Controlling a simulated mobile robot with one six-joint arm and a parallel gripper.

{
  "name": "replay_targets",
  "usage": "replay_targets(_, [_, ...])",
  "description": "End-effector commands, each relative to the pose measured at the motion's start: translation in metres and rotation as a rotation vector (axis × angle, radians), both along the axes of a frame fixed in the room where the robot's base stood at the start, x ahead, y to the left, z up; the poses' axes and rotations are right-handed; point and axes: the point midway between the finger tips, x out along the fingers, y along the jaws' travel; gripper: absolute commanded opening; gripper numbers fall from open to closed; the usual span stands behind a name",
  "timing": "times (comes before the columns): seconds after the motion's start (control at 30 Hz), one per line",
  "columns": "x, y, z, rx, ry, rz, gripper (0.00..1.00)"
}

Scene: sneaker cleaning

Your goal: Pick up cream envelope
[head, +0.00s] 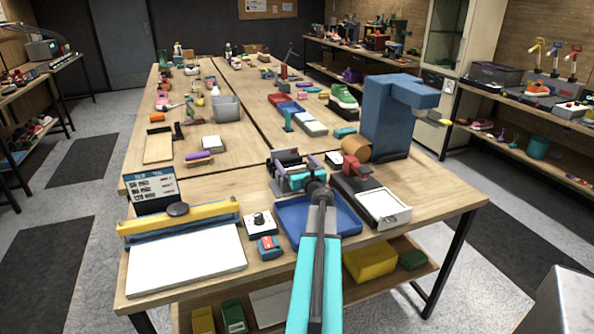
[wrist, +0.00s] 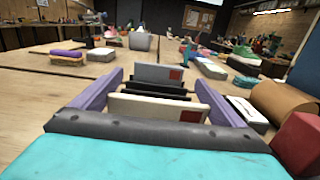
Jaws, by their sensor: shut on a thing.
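My gripper (head: 293,167) is at the front middle of the workbench, over the back of a blue tray. In the wrist view its two purple fingers (wrist: 158,80) stand on either side of a cream envelope (wrist: 145,108) with a red square at its right. The gripper is shut on this envelope, with the fingers at its left and right ends. The bottoms of the envelopes are hidden. In the head view the envelopes are too small to tell apart.
The blue tray (head: 345,222) lies below my arm. A black-and-white device (head: 385,207) and a large blue machine (head: 392,118) stand to the right. A yellow-topped board (head: 190,262), a dial box (head: 259,222) and a small blue-red box (head: 268,247) lie to the left.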

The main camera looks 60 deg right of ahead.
Motion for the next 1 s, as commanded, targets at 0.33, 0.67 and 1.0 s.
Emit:
replay_targets(0.33, [0.0, 0.0, 0.025, -0.003, 0.0, 0.0, 0.68])
replay_targets(0.67, [0.0, 0.0, 0.072, -0.002, -0.001, 0.0, 0.68])
replay_targets(1.0, [0.0, 0.0, 0.099, 0.0, 0.0, -0.001, 0.68])
